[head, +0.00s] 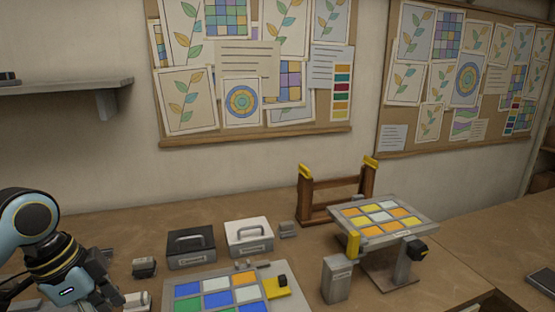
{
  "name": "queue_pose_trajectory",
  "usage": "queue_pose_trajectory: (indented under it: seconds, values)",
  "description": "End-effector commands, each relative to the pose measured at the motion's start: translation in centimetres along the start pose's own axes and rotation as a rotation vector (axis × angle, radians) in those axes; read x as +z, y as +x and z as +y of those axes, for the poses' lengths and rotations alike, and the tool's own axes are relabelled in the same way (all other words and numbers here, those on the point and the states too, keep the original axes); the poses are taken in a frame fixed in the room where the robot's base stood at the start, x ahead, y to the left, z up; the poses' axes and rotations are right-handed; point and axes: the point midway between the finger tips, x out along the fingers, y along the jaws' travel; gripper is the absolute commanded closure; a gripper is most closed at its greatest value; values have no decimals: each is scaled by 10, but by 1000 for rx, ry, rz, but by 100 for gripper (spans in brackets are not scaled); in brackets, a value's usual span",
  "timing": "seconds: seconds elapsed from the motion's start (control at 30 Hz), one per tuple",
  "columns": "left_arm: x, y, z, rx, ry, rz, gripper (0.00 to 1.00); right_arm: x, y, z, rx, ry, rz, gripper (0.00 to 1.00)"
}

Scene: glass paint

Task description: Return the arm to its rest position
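My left arm comes in at the lower left, and its gripper (98,291) points down at the picture's bottom edge. Its fingertips are dark and partly cut off, so I cannot tell whether they are open or shut. I cannot make out my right gripper in the head view.
A tray of blue, green and white tiles (212,301) lies at front centre. Black (190,246) and white (248,236) handled boxes stand behind it. A tilted panel of yellow and orange tiles (428,231), a wooden rack (335,188) and a grey block (337,279) stand right.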

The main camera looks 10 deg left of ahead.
Motion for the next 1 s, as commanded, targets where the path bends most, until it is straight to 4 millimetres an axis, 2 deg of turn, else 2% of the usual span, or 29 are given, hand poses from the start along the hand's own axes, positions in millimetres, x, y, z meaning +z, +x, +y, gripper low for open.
queue_pose_trajectory:
  seconds: [0.03, 0.1, 0.3, 0.5, 0.67, 0.87, 1.0]
  values:
    - [0, 7, 22, -10, -37, -2, 37, 2, 0, 2, 2, -1, -3, 60]
    - [2, 11, 45, -39, -102, -7, 37, 4, 0, 4, 4, -2, -6, 60]
    - [9, 7, 100, -132, -313, 0, 37, 4, 0, 7, 8, -4, -7, 60]
    - [22, -14, 135, -226, -535, 19, 37, 4, 0, 9, 11, -5, -7, 60]
    - [35, -37, 154, -300, -706, 34, 37, 4, 0, 10, 11, -5, -7, 60]
    - [46, 17, 144, -303, -718, 18, 37, 7, 18, 9, 11, -5, -7, 60]
    - [55, 60, 138, -297, -721, 6, 37, 8, 30, 8, 11, -5, -7, 60]
